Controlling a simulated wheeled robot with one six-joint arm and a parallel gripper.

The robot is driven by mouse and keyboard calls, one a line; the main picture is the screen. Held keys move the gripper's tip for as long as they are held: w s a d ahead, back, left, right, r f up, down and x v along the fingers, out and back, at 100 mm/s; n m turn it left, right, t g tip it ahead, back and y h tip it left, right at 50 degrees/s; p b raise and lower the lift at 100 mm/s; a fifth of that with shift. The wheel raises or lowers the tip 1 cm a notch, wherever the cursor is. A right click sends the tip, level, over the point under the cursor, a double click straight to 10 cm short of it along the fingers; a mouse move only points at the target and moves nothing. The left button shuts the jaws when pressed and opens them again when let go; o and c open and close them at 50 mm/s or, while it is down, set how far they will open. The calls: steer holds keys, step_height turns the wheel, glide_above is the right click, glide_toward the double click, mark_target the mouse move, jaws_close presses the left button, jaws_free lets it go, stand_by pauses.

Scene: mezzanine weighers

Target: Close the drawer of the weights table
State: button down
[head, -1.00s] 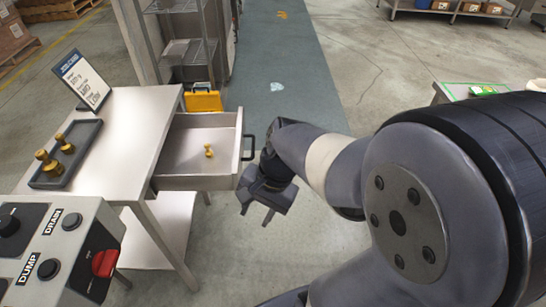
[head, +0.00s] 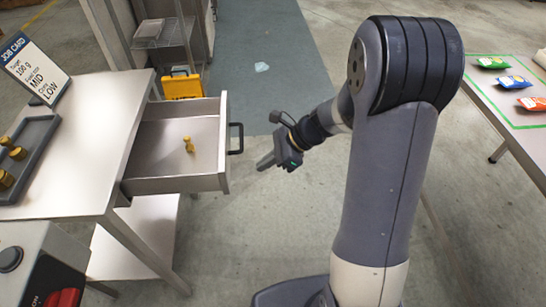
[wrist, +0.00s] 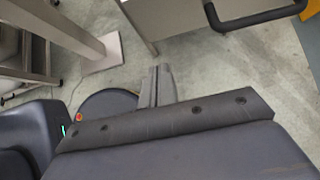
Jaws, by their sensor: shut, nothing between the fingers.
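The weights table (head: 85,150) stands at the left in the head view. Its drawer (head: 165,185) is pulled well out toward the right, with a brass weight (head: 189,145) standing inside. The drawer's dark handle (head: 237,138) is on its right-hand front, and the handle also shows at the top right of the wrist view (wrist: 255,20). My gripper (head: 262,165) is shut and empty, a short way to the right of the handle and apart from it. In the wrist view the closed fingers (wrist: 160,75) point toward the floor area beside the drawer.
A grey tray with brass weights (head: 30,145) and a job card (head: 33,68) are on the tabletop. A yellow case (head: 182,87) sits behind the drawer. A table with colored packets (head: 515,82) is at the right.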

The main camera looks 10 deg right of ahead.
mark_target(139, 179)
steer(key=a+f, duration=0.1)
steer(key=a, duration=0.1)
steer(key=a+f, duration=0.1)
steer(key=a, duration=0.1)
steer(key=a+f, duration=0.1)
steer(key=a, duration=0.1)
steer(key=shift+a+f, duration=0.15)
steer(key=shift+f, duration=0.05)
steer(key=shift+w+a, duration=0.1)
steer(key=shift+a, duration=0.45)
steer(key=a+p, duration=0.1)
steer(key=a, duration=0.8)
steer(key=a+p, duration=0.1)
steer(key=a, duration=0.8)
steer(key=w+a+p, duration=0.1)
steer(key=a, duration=0.7)
steer(key=shift+a, duration=0.4)
steer(key=shift+a+r, duration=0.15)
steer(key=shift+a, duration=0.05)
